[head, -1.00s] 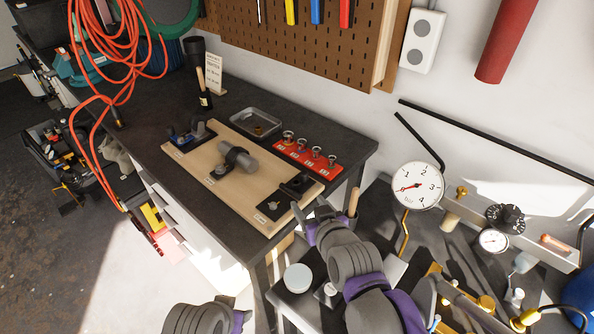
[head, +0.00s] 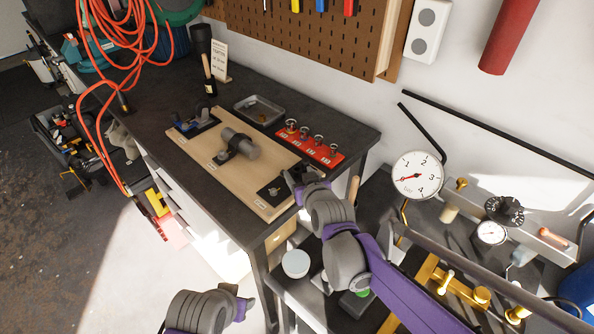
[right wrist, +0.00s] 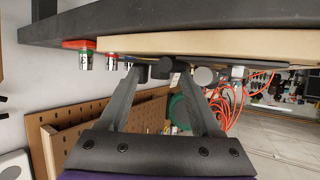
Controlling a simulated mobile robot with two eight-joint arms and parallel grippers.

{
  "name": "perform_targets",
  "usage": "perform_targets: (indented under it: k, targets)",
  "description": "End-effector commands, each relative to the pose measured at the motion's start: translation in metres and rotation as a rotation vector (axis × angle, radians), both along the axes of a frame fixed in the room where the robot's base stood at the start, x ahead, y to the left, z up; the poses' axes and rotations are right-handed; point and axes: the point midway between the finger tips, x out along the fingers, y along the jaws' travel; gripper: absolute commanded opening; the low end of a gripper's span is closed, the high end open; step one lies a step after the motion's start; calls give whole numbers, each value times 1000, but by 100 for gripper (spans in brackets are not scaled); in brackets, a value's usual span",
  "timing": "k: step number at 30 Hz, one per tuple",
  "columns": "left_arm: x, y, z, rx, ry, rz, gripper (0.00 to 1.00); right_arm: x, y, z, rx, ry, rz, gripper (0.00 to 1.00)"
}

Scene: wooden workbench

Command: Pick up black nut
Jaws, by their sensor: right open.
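I cannot clearly make out a black nut. A black plate (head: 276,193) with a small metal piece on it lies at the right end of the wooden board (head: 215,165). My right gripper (head: 301,173) is open at that end of the board and covers part of it. In the right wrist view its fingers (right wrist: 155,76) are apart, with small dark shapes between and behind their tips; whether they touch is unclear. The metal tray (head: 246,106) behind the board holds a small brownish piece. My left gripper (head: 238,298) is low at the front, away from the bench.
A grey cylinder (head: 240,144) in a black clamp stands mid-board. A blue-and-black holder (head: 194,122) is at its left end. A red strip (head: 314,151) with several metal knobs lies behind it. A pressure gauge (head: 418,175) stands to the right. The bench's left part has free room.

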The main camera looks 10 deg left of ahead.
Motion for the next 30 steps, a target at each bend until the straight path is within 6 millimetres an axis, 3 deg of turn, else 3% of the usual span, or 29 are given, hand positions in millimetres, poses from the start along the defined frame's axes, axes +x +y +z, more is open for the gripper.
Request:
perform_targets:
  k: [6,17,30]
  targets:
    - [0,0,0,0,0,0,50,0,0,0,0,0,0,63]
    - [0,0,0,0,0,0,50,0,0,0,0,0,0,0]
    - [0,0,1,0,0,0,50,0,0,7,0,0,0,0]
